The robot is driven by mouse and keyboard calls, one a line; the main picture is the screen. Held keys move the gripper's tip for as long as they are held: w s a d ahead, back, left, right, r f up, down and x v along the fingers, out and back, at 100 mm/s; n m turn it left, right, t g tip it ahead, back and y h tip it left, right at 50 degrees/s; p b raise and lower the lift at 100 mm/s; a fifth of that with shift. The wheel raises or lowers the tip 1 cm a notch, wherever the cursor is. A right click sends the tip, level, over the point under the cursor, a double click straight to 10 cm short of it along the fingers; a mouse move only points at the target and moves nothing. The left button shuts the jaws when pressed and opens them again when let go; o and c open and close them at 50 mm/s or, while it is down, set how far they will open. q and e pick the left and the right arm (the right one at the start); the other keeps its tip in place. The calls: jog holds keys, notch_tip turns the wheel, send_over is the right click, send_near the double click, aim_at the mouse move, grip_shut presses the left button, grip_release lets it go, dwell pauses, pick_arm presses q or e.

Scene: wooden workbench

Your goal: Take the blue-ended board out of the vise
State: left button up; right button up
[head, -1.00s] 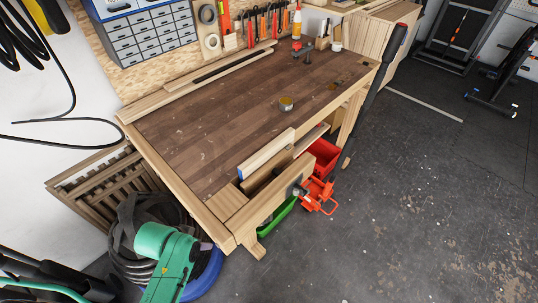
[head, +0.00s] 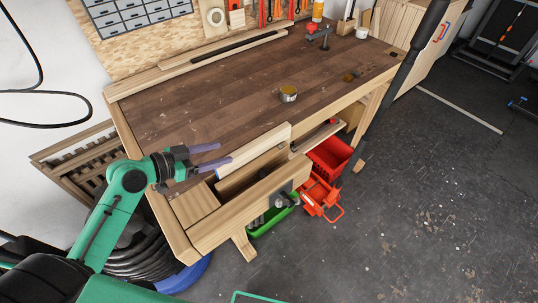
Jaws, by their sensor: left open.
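The blue-ended board (head: 262,148) is a pale wooden board standing on edge in the vise at the bench's front edge. Its left end faces my left gripper, and the blue there is mostly hidden. The vise (head: 245,212) is wooden, with a thick front jaw and a gap behind it. My left gripper (head: 223,154) is open, its two purple fingers pointing right at the board's left end. The lower finger overlaps that end in the picture; I cannot tell whether they touch. My right gripper is not in view.
A small tin (head: 288,94) stands on the workbench (head: 200,115). A long wooden strip (head: 215,62) lies along the back.

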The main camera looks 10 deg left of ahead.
aim_at(250, 145)
pick_arm(q)
jog(key=shift+w+d+f+p, duration=0.2)
jog(key=shift+w+d+p, duration=0.7)
jog(key=shift+w, duration=0.15)
jog(key=p+x, duration=0.1)
jog(key=x, duration=0.2)
jog(key=shift+f, duration=0.2)
jog(key=p+x, duration=0.2)
jog(key=x, duration=0.4)
jog(key=shift+w+d+f, duration=0.15)
jog(key=shift+w+d, duration=0.05)
jog(key=shift+d, duration=0.1)
jog(key=shift+w+f, duration=0.1)
grip_shut()
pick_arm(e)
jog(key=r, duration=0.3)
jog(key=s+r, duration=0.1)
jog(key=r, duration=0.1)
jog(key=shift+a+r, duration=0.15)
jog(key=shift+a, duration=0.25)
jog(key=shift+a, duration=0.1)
